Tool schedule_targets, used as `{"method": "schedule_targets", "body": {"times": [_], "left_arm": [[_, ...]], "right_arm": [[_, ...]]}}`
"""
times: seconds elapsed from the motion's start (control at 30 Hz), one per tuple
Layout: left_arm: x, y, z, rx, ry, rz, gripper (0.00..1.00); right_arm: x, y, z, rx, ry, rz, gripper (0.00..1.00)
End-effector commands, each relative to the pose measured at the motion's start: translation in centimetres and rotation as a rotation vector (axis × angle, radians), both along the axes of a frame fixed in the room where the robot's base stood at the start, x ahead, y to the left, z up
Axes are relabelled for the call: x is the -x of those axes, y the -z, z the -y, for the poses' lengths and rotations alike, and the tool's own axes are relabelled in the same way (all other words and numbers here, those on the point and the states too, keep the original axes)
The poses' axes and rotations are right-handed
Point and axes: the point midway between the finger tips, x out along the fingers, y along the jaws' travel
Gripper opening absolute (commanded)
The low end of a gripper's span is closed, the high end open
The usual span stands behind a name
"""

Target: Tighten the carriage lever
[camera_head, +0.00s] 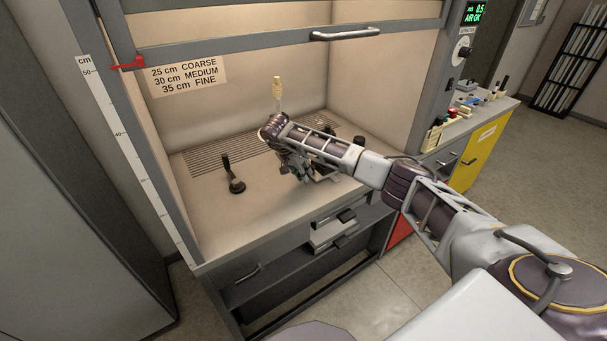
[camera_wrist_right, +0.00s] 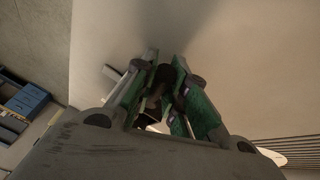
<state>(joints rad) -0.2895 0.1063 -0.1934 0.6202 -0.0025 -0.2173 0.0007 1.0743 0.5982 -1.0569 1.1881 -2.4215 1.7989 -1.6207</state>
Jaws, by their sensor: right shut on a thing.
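My right gripper (camera_head: 297,172) reaches into the hood and is low over the worktop, at a small apparatus (camera_head: 326,168) largely hidden by the gripper and forearm. In the right wrist view, the green-padded fingers (camera_wrist_right: 160,92) are closed around a dark part (camera_wrist_right: 160,80), which I take to be the carriage lever. Its full shape and angle are hidden between the fingers. My left gripper is not in view.
A black upright handle on a round base (camera_head: 236,186) stands left of the gripper on the worktop (camera_head: 215,215). A pale yellow-topped rod (camera_head: 277,90) rises behind my wrist. The raised sash (camera_head: 270,43) hangs above. The worktop's front left is clear.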

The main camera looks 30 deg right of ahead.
Motion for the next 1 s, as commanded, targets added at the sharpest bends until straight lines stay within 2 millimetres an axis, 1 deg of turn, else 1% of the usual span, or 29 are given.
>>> {"method": "schedule_targets", "body": {"times": [0.17,0.6,0.97,1.0], "left_arm": [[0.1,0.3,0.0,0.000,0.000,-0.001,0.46],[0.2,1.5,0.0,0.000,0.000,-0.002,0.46],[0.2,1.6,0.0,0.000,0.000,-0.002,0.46],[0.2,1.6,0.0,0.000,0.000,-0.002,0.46]], "right_arm": [[-0.3,0.0,-0.1,0.000,0.055,0.000,0.00],[-1.4,0.1,-0.2,0.001,0.266,0.000,0.00],[-1.5,0.0,-0.3,0.001,0.298,0.000,0.00],[-1.5,0.0,-0.3,0.001,0.298,0.000,0.17]]}}
